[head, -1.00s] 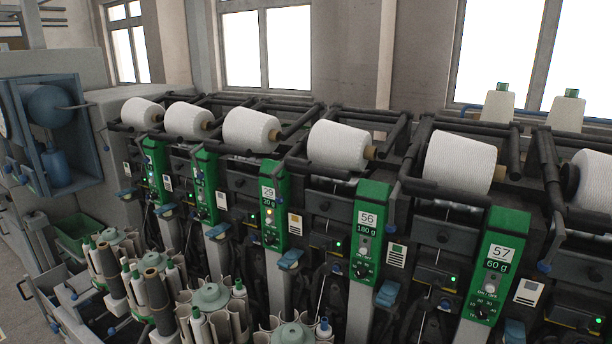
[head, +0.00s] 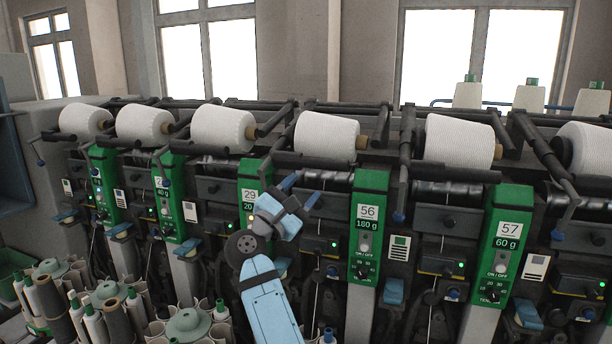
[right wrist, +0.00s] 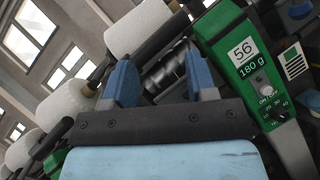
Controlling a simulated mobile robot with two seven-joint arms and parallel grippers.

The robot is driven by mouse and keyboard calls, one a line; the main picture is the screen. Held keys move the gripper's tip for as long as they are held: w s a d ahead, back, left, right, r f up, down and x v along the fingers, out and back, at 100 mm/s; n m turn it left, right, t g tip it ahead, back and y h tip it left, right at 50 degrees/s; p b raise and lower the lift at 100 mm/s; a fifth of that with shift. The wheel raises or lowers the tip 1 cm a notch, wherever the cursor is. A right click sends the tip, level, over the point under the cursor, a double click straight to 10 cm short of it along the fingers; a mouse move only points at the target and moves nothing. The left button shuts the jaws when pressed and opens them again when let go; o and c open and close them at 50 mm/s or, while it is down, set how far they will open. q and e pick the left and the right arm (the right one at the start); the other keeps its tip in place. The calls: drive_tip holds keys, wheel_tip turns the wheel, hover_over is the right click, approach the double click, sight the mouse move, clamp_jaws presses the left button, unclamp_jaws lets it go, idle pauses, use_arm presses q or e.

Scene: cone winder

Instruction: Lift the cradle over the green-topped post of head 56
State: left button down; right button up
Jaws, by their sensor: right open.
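The green-topped post of head 56 (head: 369,230), labelled "56" and "180 g", stands right of centre in the head view and at upper right in the right wrist view (right wrist: 245,65). A white yarn cone (head: 326,133) sits above and left of it, with the dark cradle bar (head: 318,159) running just below the cone. My right gripper (head: 301,191) is open and empty, below that bar and left of the post. In the right wrist view its blue fingers (right wrist: 162,80) stand apart, with the dark ribbed drum and cone beyond them. My left gripper is not in view.
Post 29 (head: 254,205) stands close left of my right gripper, and post 57 (head: 501,240) is farther right. Other white cones with dark arms line the machine. Bobbin holders (head: 190,326) stand at lower left. Spare cones (head: 529,97) stand at the back right.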

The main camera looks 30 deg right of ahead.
sight(319, 164)
wheel_tip(319, 164, up, 5)
drive_tip(key=w+a+m+g+y+b, duration=0.25)
drive_tip(key=m+y, duration=0.35)
drive_tip(key=m, duration=0.5)
drive_tip(key=shift+n, duration=0.3)
drive_tip(key=p+x, duration=0.3)
drive_tip(key=x, duration=0.9)
drive_tip(key=shift+d+f, duration=0.15)
drive_tip(key=shift+w+d+f, duration=0.1)
drive_tip(key=shift+w+d, duration=0.05)
drive_tip(key=shift+d, duration=0.3)
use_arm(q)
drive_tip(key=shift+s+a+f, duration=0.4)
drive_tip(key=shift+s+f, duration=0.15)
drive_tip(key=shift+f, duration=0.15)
